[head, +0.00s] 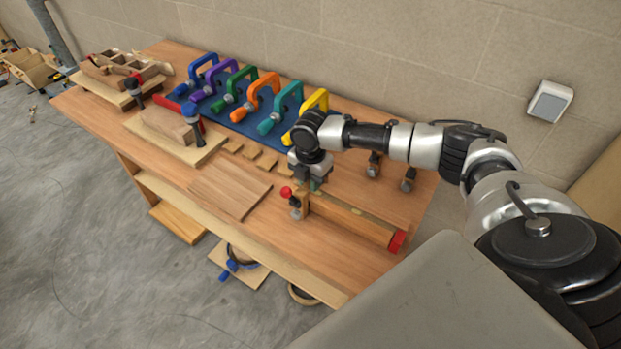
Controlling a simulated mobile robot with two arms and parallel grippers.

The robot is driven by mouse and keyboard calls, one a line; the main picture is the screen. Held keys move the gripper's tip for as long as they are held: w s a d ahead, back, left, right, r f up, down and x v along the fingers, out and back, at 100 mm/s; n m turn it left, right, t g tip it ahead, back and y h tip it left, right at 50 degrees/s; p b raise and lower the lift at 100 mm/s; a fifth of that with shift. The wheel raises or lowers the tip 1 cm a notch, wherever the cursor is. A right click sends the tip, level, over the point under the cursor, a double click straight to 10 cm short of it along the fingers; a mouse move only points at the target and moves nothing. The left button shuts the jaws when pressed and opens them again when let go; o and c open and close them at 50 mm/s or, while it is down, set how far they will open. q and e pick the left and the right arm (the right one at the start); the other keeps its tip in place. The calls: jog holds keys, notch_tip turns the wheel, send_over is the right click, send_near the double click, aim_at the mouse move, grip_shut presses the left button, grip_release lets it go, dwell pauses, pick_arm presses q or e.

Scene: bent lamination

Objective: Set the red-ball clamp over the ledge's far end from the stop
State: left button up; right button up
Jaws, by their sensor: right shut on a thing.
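The red-ball clamp (301,203) is at the left end of a long wooden ledge (350,216), with its red ball on the left and a grey screw foot low down. The red stop (397,241) is at the ledge's other, right end. My right gripper (313,185) points down and is shut on the clamp's top, and its fingers hide part of it. I cannot tell whether the clamp rests on the ledge or hangs just above it. My left gripper is not in view.
Several coloured clamps (262,98) stand on a blue mat (238,127) along the wall. Flat boards (230,189) lie left of the ledge. Wooden blocks with clamps (166,125) fill the table's left part. Two grey-footed pieces (408,180) stand behind the ledge.

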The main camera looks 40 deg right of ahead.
jog(key=shift+s+f, duration=0.1)
dwell(0.3)
jog(key=o, duration=1)
jog(key=shift+c, duration=0.2)
notch_tip(320, 180, up, 11)
jog(key=b, duration=0.2)
jog(key=shift+r+p, duration=2.9)
jog(key=shift+p, duration=0.6)
